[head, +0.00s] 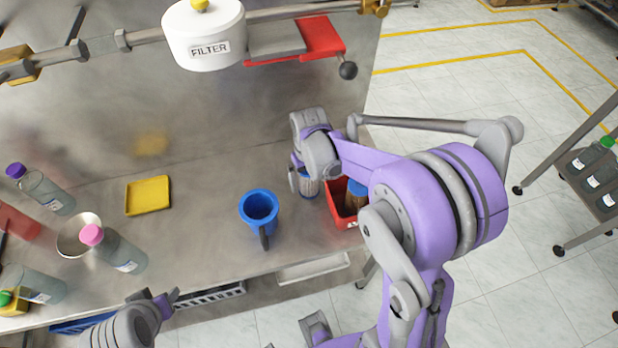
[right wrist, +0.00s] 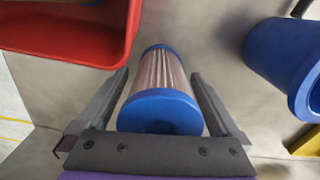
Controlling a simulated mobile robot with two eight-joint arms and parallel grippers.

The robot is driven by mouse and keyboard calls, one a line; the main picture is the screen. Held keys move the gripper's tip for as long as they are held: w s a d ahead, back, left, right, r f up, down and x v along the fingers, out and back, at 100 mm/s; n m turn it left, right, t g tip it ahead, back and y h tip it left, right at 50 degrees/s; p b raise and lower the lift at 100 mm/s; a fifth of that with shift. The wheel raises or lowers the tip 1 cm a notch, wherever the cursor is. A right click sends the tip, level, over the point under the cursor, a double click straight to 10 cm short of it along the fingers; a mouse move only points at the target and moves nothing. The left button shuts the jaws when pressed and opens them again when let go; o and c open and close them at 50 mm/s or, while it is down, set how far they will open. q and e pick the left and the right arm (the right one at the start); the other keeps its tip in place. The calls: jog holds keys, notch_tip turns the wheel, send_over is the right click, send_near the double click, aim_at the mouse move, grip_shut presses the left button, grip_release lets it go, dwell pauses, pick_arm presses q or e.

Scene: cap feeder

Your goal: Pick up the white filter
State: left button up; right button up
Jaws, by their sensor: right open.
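The white filter (right wrist: 163,112), a pleated cylinder with blue end caps, lies between the two fingers of my right gripper (right wrist: 159,78) in the right wrist view. The fingers are spread, with a visible gap on each side of the filter. In the head view the filter (head: 309,186) shows partly behind my right gripper (head: 301,182), standing on the steel table. My left gripper (head: 166,300) is at the bottom left, by the table's front edge, and its finger opening is unclear.
A red bin (head: 341,205) holding brown and blue items stands right of the filter, close to my right gripper. A blue jug (head: 259,207) stands to its left. A yellow tray (head: 148,196), a metal bowl (head: 72,238) and several bottles are farther left. A white FILTER housing (head: 205,35) hangs above.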

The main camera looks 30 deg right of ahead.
jog(key=shift+f, duration=0.4)
jog(key=shift+c, duration=0.3)
jog(key=c, duration=1.3)
jog(key=shift+r, duration=0.1)
